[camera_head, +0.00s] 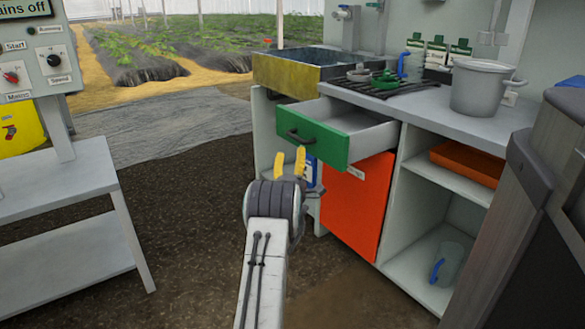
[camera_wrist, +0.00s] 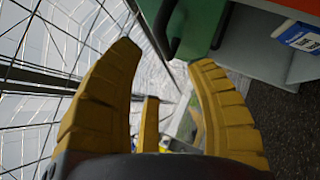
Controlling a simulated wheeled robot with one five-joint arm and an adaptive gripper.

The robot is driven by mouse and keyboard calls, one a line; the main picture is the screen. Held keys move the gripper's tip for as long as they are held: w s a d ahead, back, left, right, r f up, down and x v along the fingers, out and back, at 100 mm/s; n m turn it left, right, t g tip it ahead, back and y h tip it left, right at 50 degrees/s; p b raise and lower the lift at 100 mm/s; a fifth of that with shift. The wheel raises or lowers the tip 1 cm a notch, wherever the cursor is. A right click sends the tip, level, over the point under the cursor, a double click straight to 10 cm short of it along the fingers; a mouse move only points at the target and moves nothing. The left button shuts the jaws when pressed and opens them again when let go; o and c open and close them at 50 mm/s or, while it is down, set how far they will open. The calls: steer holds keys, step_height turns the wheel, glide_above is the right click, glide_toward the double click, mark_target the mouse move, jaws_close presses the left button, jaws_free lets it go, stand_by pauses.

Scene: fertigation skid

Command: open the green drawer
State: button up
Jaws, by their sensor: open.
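The green drawer (camera_head: 313,136) is pulled well out of the grey cabinet below the counter, and its inside shows from above. Its dark bar handle (camera_head: 299,137) is on the green front. My gripper (camera_head: 290,164) is open and empty, just in front of and below the drawer front, apart from the handle. In the wrist view my yellow fingers (camera_wrist: 165,75) are spread with nothing between them. Part of the green front (camera_wrist: 195,25) and the dark handle (camera_wrist: 172,45) show beyond the fingers at the top.
An orange-red door (camera_head: 357,205) is below the drawer. Open shelves to its right hold an orange tray (camera_head: 468,162) and a grey jug (camera_head: 448,265). A pot (camera_head: 480,87) stands on the counter. A grey table (camera_head: 65,215) is at left; bare floor lies between.

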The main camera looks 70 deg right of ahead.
steer(key=shift+v, duration=1.65)
